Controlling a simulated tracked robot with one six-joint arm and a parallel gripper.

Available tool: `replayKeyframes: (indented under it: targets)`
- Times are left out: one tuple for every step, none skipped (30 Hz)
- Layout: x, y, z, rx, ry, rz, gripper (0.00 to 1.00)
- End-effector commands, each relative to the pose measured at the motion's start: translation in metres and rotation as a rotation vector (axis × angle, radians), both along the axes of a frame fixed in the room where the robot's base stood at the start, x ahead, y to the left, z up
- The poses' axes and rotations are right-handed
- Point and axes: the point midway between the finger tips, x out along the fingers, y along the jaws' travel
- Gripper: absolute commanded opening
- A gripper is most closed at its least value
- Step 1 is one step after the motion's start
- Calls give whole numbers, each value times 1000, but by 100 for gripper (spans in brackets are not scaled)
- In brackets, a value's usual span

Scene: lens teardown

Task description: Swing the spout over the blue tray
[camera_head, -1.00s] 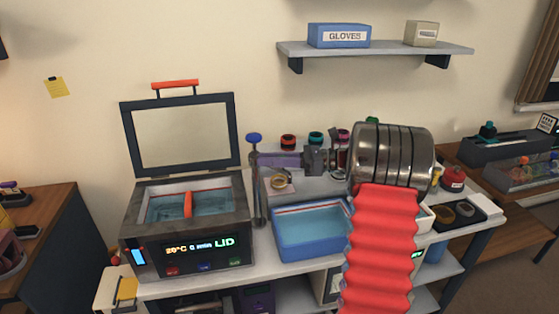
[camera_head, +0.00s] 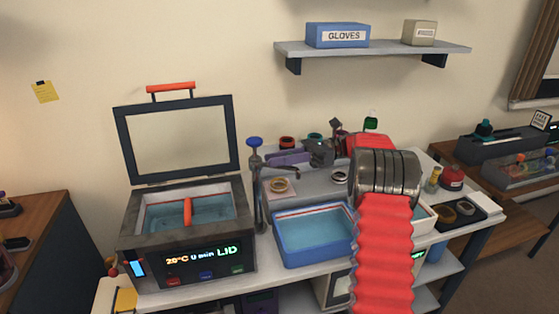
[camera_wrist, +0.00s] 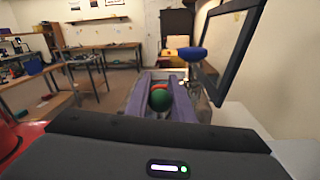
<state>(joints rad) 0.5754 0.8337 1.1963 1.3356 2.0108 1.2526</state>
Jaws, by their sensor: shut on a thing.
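A grey metal tap (camera_head: 262,195) with a blue knob (camera_head: 254,142) stands between the lidded bath and the blue tray (camera_head: 312,255). Its spout runs rightward from the tap, high behind the tray's rear left corner; its end is hard to make out. The tray holds bluish liquid. My gripper (camera_head: 287,158) has purple fingers and is to the right of the tap's top, behind the tray. How the knob joins the spout is hidden. The blue knob (camera_wrist: 191,55) shows just beyond.
The bath (camera_head: 187,235) with its raised lid (camera_head: 180,138) is close left of the tap. A dark tray (camera_head: 457,212) is at the right. A shelf with a gloves box (camera_head: 337,35) hangs above.

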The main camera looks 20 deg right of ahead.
Motion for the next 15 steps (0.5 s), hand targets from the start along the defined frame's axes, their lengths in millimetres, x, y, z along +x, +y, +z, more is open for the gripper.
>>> replayKeyframes:
  targets:
    - [3, 6, 1, 0, -4, 6, 0]
    - [3, 6, 1, 0, -4, 7, 0]
    - [3, 6, 1, 0, -4, 7, 0]
    - [3, 6, 1, 0, -4, 6, 0]
    - [3, 6, 1, 0, -4, 6, 0]
    - [3, 6, 1, -1, -4, 5, 0]
    - [3, 6, 1, -1, -4, 5, 0]
    - [3, 6, 1, -1, -4, 5, 0]
    - [3, 6, 1, -2, -4, 4, 0]
    - [3, 6, 1, -2, -4, 4, 0]
    - [3, 6, 1, -2, -4, 4, 0]
    - [3, 6, 1, -2, -4, 4, 22]
    - [3, 6, 1, -2, -4, 4, 24]
    - [3, 6, 1, -2, -4, 4, 26]
    - [3, 6, 1, -1, -4, 5, 29]
